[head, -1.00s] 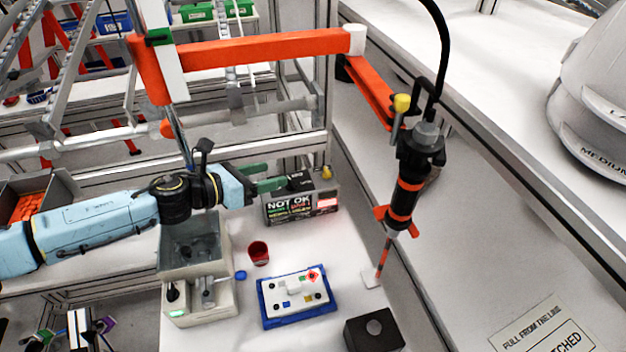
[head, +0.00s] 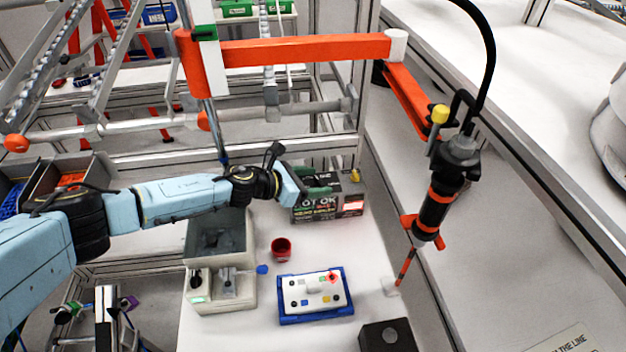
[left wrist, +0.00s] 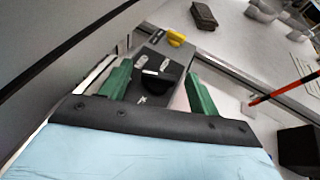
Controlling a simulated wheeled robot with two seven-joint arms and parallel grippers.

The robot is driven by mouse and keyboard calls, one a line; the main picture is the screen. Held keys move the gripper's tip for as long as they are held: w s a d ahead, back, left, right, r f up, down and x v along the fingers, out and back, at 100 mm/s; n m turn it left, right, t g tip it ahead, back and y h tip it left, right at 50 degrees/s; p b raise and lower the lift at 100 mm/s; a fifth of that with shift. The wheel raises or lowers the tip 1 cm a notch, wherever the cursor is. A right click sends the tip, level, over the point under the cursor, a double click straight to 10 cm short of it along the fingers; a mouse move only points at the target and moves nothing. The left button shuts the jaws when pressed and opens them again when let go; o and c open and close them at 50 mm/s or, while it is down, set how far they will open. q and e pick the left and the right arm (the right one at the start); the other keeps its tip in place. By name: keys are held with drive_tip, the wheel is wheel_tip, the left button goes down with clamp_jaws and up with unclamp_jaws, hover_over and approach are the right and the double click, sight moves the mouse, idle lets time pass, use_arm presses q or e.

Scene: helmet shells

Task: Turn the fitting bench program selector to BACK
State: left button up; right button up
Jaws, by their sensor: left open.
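The program selector is a black knob (left wrist: 158,82) with a white mark, on top of a dark box with small white labels. The label words are too small to read. The box shows in the head view (head: 330,210) with a "NOT OK" display on its front. My left gripper (head: 316,184) is over the box top and hides the knob there. In the left wrist view, its green fingers (left wrist: 160,70) are open, one on each side of the knob, with gaps visible. My right gripper is not in view.
A yellow knob (left wrist: 175,37) sits at the far end of the box. A red cup (head: 281,250), a blue-edged panel (head: 316,318) and a grey machine with a bin (head: 218,262) stand in front. A hanging black-and-orange tool (head: 436,205) is to the right.

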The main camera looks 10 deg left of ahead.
use_arm(q)
drive_tip(key=c, duration=1)
drive_tip(key=shift+n, duration=0.3)
drive_tip(key=n+t+y, duration=0.1)
drive_tip(key=y, duration=0.1)
drive_tip(key=n+t+y, duration=0.1)
drive_tip(key=n+t, duration=0.1)
drive_tip(key=shift+s+d+n+y, duration=0.2)
drive_tip(key=shift+d+n+y, duration=0.1)
drive_tip(key=shift+d+y, duration=0.1)
drive_tip(key=shift+s+d+n+t+y, duration=0.1)
drive_tip(key=shift+n+t+y, duration=0.15)
drive_tip(key=shift+n+y, duration=0.75)
drive_tip(key=shift+d+n+t+y, duration=0.1)
drive_tip(key=shift+n+t+y, duration=0.15)
drive_tip(key=shift+n+y, duration=0.7)
drive_tip(key=shift+y, duration=0.35)
drive_tip(key=o, duration=1)
